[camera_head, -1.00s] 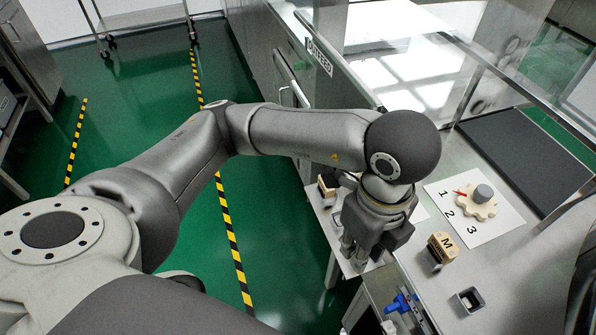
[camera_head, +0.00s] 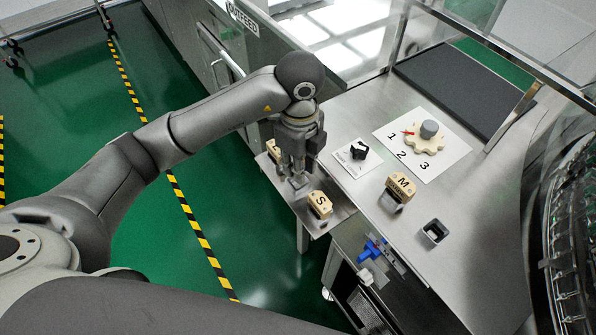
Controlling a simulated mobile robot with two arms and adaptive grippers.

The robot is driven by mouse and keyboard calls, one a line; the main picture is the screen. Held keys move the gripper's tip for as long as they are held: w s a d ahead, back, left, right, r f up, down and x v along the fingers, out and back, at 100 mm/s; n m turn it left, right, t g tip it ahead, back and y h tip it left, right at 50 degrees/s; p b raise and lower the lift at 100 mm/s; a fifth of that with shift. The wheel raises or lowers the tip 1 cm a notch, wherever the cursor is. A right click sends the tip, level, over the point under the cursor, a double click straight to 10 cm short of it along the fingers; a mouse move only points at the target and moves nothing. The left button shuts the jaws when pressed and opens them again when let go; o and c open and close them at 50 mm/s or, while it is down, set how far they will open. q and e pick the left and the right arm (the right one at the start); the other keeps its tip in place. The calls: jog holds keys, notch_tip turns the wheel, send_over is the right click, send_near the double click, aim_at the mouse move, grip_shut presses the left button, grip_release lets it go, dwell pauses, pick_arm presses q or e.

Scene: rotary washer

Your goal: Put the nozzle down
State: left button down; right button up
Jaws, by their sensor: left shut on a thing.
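A tan nozzle block marked S (camera_head: 320,204) is at the side shelf (camera_head: 335,220), low in the middle of the view. My left gripper (camera_head: 299,182) points down over this shelf, its fingertips at the left edge of the S block. It is shut on the nozzle, but the fingers hide much of the grip. I cannot tell whether the nozzle touches the shelf. Another tan block (camera_head: 273,150) shows partly behind the gripper. A nozzle block marked M (camera_head: 401,185) sits on the steel table. My right gripper is not in view.
A black knob (camera_head: 359,151) on a white plate and a cream dial (camera_head: 425,138) on a numbered card are on the steel table (camera_head: 465,190). A square metal socket (camera_head: 435,233) and a blue valve handle (camera_head: 372,250) are nearer. A glass-walled machine stands at right.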

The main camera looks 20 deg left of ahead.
pick_arm(q)
jog(key=f, duration=0.2)
jog(key=f+p, duration=0.1)
jog(key=shift+w+a, duration=0.3)
jog(key=shift+w, duration=0.05)
jog(key=shift+f, duration=0.65)
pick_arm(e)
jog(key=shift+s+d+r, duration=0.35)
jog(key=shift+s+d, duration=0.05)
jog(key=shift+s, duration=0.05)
pick_arm(q)
jog(key=c, duration=1.7)
grip_release()
jog(key=shift+f, duration=0.1)
jog(key=shift+c, duration=0.2)
jog(key=o, duration=0.4)
jog(key=shift+o, duration=0.2)
